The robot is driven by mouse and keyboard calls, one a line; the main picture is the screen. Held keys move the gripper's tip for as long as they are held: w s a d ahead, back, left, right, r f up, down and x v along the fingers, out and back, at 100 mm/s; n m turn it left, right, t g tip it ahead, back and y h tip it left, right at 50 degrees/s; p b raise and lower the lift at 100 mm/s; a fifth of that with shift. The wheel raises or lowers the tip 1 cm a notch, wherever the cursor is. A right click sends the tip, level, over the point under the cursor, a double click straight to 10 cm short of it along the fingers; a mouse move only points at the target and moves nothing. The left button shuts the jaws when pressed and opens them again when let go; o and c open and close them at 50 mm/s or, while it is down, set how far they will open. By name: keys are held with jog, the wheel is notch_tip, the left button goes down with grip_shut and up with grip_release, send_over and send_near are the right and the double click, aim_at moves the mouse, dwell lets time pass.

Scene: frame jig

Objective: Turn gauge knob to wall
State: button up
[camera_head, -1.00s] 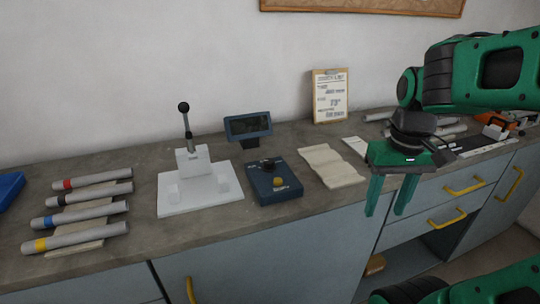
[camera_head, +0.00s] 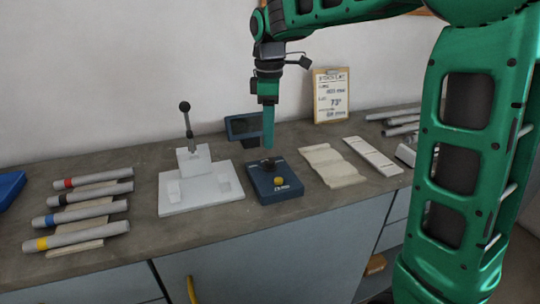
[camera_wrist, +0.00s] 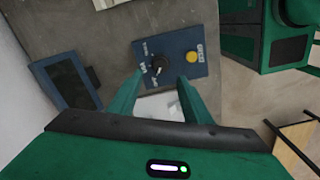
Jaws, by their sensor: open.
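The gauge box (camera_head: 277,188) is a dark blue block on the counter with a yellow button (camera_head: 279,181) on its front part. Its black knob (camera_wrist: 159,66) shows in the wrist view on the box's top face, with white lettering beside it. My gripper (camera_head: 268,146) points down above the box's rear part. In the wrist view my two green fingers (camera_wrist: 160,82) are apart, one on each side of the knob's near side. I cannot tell whether they touch it.
A dark display (camera_head: 243,127) stands behind the box. A white lever press (camera_head: 200,187) stands left of it. A cream cloth (camera_head: 332,165) and a white strip (camera_head: 372,157) lie to the right. Several banded tubes (camera_head: 80,215) lie at the left. A clipboard (camera_head: 331,95) leans on the wall.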

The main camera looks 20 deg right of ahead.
aim_at(269, 160)
notch_tip(269, 160, down, 8)
jog(key=shift+r, duration=0.15)
dwell(0.3)
